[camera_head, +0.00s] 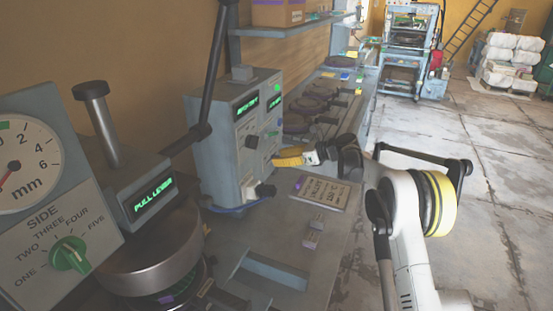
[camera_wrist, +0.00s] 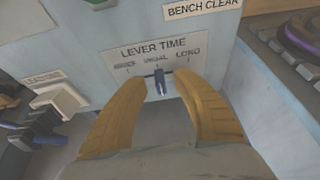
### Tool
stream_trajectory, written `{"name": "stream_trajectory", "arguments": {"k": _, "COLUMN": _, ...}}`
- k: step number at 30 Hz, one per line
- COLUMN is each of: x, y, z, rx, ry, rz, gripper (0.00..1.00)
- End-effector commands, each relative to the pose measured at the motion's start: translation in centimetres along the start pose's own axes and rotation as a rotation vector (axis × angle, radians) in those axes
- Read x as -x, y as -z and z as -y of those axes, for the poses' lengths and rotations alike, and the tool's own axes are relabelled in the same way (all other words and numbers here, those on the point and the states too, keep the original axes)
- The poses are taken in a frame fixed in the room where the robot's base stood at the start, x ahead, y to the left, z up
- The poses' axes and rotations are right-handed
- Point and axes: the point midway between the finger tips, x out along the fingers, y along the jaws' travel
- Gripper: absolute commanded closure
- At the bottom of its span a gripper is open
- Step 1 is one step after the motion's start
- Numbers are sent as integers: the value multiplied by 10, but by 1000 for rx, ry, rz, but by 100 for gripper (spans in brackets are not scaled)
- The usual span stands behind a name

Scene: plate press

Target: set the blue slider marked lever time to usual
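The lever time panel shows in the wrist view with the labels brief, usual and long in a row. The small dark blue slider (camera_wrist: 159,83) sits on a short track below the word usual (camera_wrist: 155,57). My gripper (camera_wrist: 158,78) is open, with one yellow finger on each side of the slider and a visible gap to it. In the head view my gripper (camera_head: 308,157) is at the lower right side of the grey control box (camera_head: 220,150), and it hides the slider there.
A bench clear label (camera_wrist: 203,9) is above. In the head view a sign plate (camera_head: 325,191) lies on the bench below my gripper, and a long lever (camera_head: 213,70) rises left of the box.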

Motion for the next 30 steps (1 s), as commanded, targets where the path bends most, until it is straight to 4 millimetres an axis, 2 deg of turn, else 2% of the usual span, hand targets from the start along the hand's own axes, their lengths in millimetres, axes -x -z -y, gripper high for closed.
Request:
{"name": "stream_trajectory", "arguments": {"k": 6, "x": 50, "y": 0, "z": 0, "rx": -2, "ry": 2, "rz": 0, "gripper": 66}}
{"name": "stream_trajectory", "arguments": {"k": 13, "x": 91, "y": 0, "z": -1, "rx": -1, "ry": 1, "rz": 0, "gripper": 66}}
{"name": "stream_trajectory", "arguments": {"k": 18, "x": 103, "y": 0, "z": -1, "rx": -1, "ry": -1, "rz": 0, "gripper": 66}}
{"name": "stream_trajectory", "arguments": {"k": 30, "x": 104, "y": 0, "z": -1, "rx": 0, "ry": -1, "rz": 0, "gripper": 66}}
